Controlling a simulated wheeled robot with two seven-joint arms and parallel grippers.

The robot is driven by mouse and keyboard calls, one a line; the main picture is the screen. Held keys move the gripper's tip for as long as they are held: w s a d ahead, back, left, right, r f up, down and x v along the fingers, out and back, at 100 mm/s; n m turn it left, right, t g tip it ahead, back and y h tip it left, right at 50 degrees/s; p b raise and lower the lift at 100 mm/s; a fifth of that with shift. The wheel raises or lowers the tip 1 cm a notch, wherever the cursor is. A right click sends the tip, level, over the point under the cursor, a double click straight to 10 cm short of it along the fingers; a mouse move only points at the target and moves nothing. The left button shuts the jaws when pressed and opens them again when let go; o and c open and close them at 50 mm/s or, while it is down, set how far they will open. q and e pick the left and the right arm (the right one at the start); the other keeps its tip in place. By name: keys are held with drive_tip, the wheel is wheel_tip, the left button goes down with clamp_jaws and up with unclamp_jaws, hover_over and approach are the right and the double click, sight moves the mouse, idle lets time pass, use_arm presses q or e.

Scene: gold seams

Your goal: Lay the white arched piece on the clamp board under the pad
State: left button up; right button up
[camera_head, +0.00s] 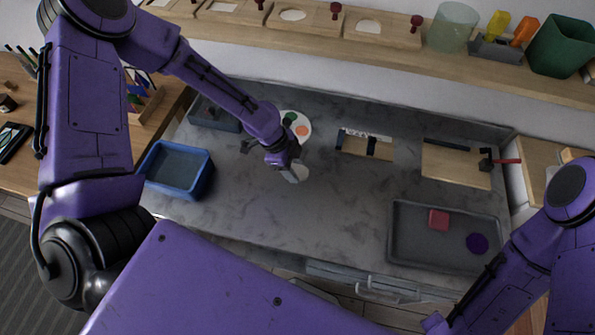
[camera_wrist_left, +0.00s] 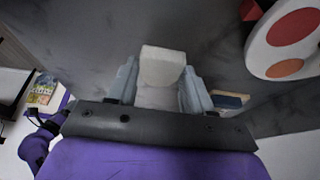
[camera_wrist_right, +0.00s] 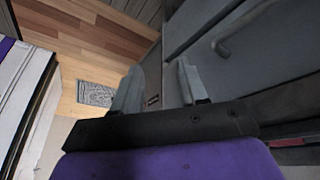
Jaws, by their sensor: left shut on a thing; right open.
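The white arched piece (camera_head: 297,173) is held in my left gripper (camera_head: 290,166) above the grey marble worktop, left of its middle. The clamp board (camera_head: 455,166) is a light wood board at the right of the worktop, apart from the piece. A black clamp (camera_head: 486,160) with a red handle stands at its right edge; its pad is too small to make out. My right gripper (camera_wrist_right: 158,82) is open and empty beside the drawer fronts.
A blue bin (camera_head: 178,170) and a round white palette (camera_head: 295,126) are near the left arm. A small wooden stand (camera_head: 365,147) with black strips lies between piece and board. A grey tray (camera_head: 445,235) with a red block and purple disc is front right. The worktop's middle is clear.

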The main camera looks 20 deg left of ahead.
use_arm(q)
wheel_tip(320, 180, down, 3)
drive_tip(key=shift+w+b, duration=0.1)
drive_tip(key=shift+b, duration=0.6)
drive_tip(key=shift+w, duration=0.2)
drive_tip(key=shift+r, duration=0.15)
drive_tip(key=shift+c, duration=0.6)
drive_tip(key=shift+s, duration=0.2)
use_arm(e)
wheel_tip(320, 180, down, 3)
drive_tip(key=shift+w+r, duration=0.1)
drive_tip(key=shift+r, duration=0.05)
use_arm(q)
drive_tip(key=o, duration=1.2)
